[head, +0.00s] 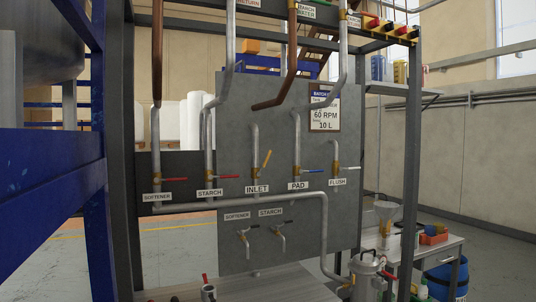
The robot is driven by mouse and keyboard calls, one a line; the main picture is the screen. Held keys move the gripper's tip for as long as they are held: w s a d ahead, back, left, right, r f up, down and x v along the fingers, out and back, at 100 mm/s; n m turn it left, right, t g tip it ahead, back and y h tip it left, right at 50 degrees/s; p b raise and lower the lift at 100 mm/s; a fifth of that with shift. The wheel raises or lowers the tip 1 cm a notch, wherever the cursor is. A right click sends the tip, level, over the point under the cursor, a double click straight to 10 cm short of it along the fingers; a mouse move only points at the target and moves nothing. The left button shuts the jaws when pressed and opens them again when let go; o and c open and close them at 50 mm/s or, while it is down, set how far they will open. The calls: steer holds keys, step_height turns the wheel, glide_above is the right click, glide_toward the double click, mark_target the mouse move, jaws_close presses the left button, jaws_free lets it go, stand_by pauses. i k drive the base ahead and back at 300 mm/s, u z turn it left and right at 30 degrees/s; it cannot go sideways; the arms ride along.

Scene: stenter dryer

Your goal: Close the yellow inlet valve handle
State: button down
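The yellow inlet valve handle (267,158) is on the grey panel, above the "INLET" label (257,189). It is tilted, pointing up and slightly to the right from its valve on the vertical inlet pipe (255,140). It stands out from the neighbouring handles, which lie about level. My gripper is not in view, so I cannot see whether it is open or shut.
The red starch handle (229,177) is to the left and the blue pad handle (312,171) to the right. A blue frame (45,185) blocks the left foreground. A metal pot (367,275) stands at the lower right.

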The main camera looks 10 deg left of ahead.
mark_target(259, 173)
steer(key=i, duration=1.6)
steer(key=u, duration=2.75)
